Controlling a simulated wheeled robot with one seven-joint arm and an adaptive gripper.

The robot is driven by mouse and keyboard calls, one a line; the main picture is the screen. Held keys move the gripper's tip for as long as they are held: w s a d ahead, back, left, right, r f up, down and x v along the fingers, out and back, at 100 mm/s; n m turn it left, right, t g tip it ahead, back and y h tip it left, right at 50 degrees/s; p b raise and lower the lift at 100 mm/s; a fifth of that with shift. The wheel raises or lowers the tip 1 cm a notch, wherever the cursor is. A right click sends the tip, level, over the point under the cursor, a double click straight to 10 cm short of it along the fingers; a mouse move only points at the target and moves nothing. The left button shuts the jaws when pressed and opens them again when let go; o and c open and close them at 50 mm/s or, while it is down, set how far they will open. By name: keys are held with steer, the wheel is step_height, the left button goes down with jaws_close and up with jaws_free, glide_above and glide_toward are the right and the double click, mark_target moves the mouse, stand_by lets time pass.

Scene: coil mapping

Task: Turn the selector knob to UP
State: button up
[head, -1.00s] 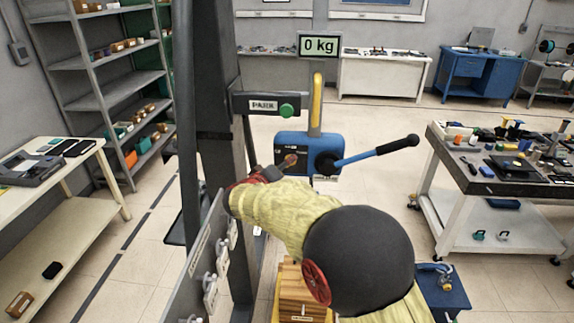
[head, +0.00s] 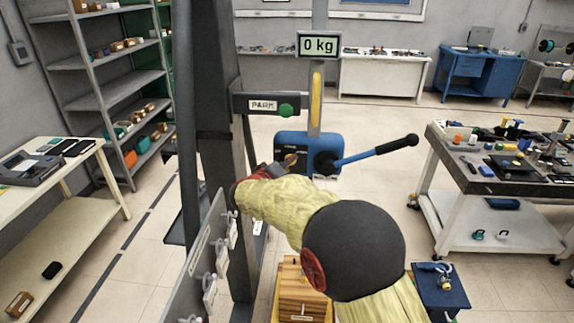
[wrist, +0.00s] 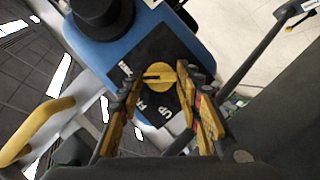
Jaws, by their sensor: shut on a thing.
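The selector knob (wrist: 163,82) is a round yellow knob on a black plate on the blue control box (head: 302,143). A dark pointer line on the knob points to the left in the wrist view.
A lever with a black grip (head: 397,144) sticks out to the right of the box. A yellow post (head: 316,98) rises behind it, below a display reading 0 kg (head: 319,45). A PARK sign with a green button (head: 286,110) is above left. A grey column (head: 222,150) stands close left.

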steer(key=c, duration=0.5)
steer(key=shift+f+b, duration=0.15)
steer(key=shift+b, duration=0.45)
steer(key=shift+f+n+t+h+b, duration=0.3)
steer(key=shift+n+t+b, duration=0.6)
steer(key=shift+n+b, duration=1.45)
steer(key=shift+f+n+t+h+b, duration=0.25)
steer(key=shift+n+t+b, duration=0.65)
steer(key=shift+n+b, duration=1.5)
steer(key=shift+f+n+t+h+b, duration=0.1)
steer(key=shift+n+t+h+b, duration=0.6)
steer(key=shift+n+b, duration=1.65)
steer(key=shift+n+y+p, duration=0.45)
steer(key=shift+n, duration=0.15)
steer(key=o, duration=1.2)
steer(key=shift+r, duration=0.1)
